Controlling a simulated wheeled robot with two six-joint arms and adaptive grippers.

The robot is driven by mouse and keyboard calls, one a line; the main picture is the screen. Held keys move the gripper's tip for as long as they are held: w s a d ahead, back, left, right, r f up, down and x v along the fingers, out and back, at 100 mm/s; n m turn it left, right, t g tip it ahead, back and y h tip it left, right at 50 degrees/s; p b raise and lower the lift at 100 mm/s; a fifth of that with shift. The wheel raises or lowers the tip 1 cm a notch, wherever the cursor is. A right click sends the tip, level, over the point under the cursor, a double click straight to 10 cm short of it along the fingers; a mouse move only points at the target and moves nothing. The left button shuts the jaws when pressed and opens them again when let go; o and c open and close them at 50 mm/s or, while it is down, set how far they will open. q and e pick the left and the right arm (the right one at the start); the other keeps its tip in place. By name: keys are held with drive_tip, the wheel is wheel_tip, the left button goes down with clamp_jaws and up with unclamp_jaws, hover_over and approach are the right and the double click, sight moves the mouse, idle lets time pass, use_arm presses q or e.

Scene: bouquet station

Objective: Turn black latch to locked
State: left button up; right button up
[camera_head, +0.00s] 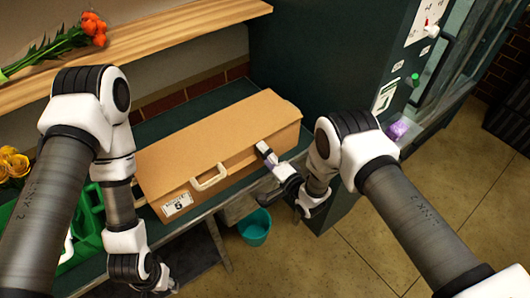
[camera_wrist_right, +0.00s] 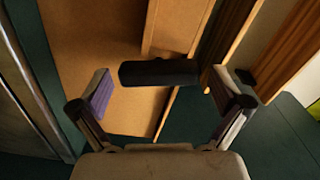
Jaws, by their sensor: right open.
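A tan box (camera_head: 225,140) with a pale handle (camera_head: 209,178) and a small numbered label (camera_head: 177,204) sits on the dark green bench. In the right wrist view the black latch (camera_wrist_right: 158,73) is a short dark bar against the tan box (camera_wrist_right: 85,45), lying crosswise between my fingertips. My right gripper (camera_wrist_right: 162,88) is open around it, with a purple-padded finger on each side; I cannot tell whether either touches. In the head view my right gripper (camera_head: 270,170) is at the box's right front, and the latch cannot be made out. My left gripper (camera_head: 160,284) hangs low at the front left, its fingers unclear.
A wooden shelf (camera_head: 150,38) with orange flowers (camera_head: 93,27) runs behind the box. Yellow flowers (camera_head: 14,163) and a green container (camera_head: 88,225) stand at left. A dark cabinet (camera_head: 310,60) is at right. A teal bucket (camera_head: 255,228) stands on the floor.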

drive_tip(key=shift+c, duration=0.4)
drive_tip(key=shift+w+f, duration=0.1)
drive_tip(key=c, duration=0.9)
drive_tip(key=shift+f+n, duration=0.1)
drive_tip(key=shift+n, duration=0.2)
drive_tip(key=shift+n+b, duration=2.25)
drive_tip(key=shift+n, duration=0.95)
drive_tip(key=o, duration=1)
